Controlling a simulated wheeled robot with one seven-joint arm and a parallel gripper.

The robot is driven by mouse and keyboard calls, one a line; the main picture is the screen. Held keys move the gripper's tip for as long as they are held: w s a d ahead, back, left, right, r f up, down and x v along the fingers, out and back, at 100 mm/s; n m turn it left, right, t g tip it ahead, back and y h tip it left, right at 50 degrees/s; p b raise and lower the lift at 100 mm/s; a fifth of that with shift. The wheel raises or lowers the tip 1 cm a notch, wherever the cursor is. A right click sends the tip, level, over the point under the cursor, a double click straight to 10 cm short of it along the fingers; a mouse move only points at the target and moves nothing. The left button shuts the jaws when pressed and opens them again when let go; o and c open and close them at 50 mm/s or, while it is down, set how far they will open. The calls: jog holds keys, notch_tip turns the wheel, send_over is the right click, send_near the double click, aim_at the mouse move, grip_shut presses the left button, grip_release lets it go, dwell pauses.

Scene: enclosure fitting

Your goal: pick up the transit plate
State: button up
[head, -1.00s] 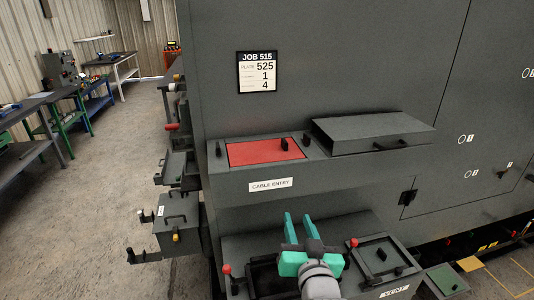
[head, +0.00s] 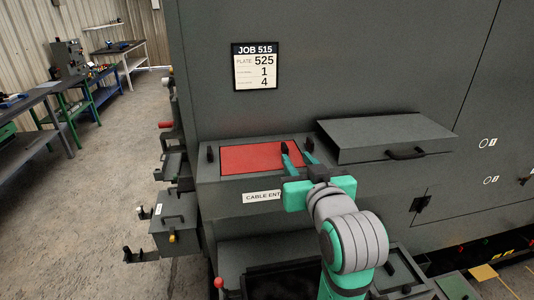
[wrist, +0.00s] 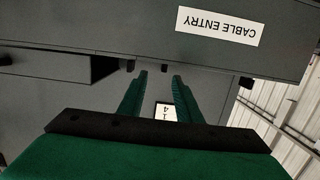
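The red plate (head: 245,159), which I take to be the transit plate, lies in the frame of the cable entry ledge (head: 208,174). A dark knob stood near its right end; now a finger overlaps that spot. My gripper (head: 297,155) is at the ledge's right part, its teal fingers apart, over or in front of the plate's right edge. In the wrist view the gripper (wrist: 159,75) shows spread fingers with only the job card (wrist: 165,111) showing between them. The red plate does not show there, and I cannot tell whether a finger touches it.
A dark hood with a handle (head: 405,153) sits right of the plate. A black clamp (head: 210,154) stands at the plate's left end. The cable entry label (head: 262,196) is on the ledge front. A lower shelf with a red knob (head: 219,283) is below.

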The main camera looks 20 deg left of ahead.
aim_at(287, 150)
jog(key=shift+a+x, duration=0.15)
jog(key=shift+x, duration=2.2)
jog(key=shift+a+x, duration=0.15)
jog(key=shift+x, duration=2.2)
jog(key=shift+s+r, duration=0.2)
jog(key=shift+s, duration=0.05)
grip_shut()
